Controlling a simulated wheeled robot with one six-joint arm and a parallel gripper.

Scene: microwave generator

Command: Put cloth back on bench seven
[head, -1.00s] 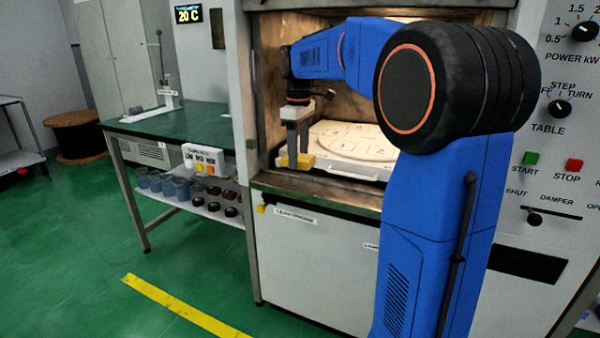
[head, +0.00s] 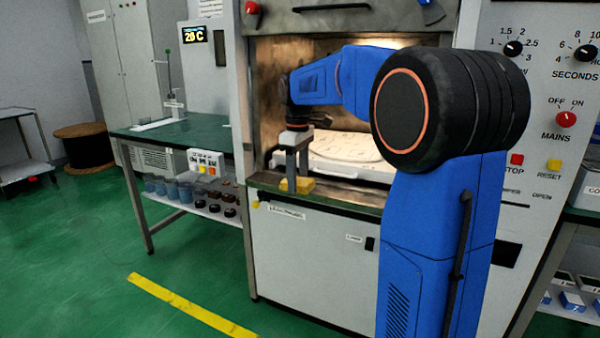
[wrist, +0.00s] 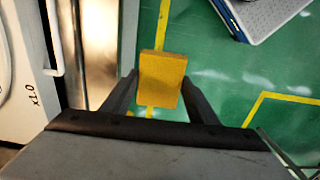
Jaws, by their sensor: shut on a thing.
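The yellow cloth (wrist: 160,78), a small folded block, is held between the two fingers of my gripper (wrist: 158,92) in the wrist view. Green floor with yellow lines shows beyond it there. In the head view my gripper (head: 297,180) points down at the front of the microwave chamber opening, with the yellow cloth (head: 303,185) at its fingertips by the sill. Whether the cloth touches the sill cannot be told. A green-topped bench (head: 190,137) stands left of the chamber; no bench number is legible.
A pale round turntable (head: 345,147) lies inside the lit chamber. A cable drum (head: 84,143) stands behind. Floor at left is open.

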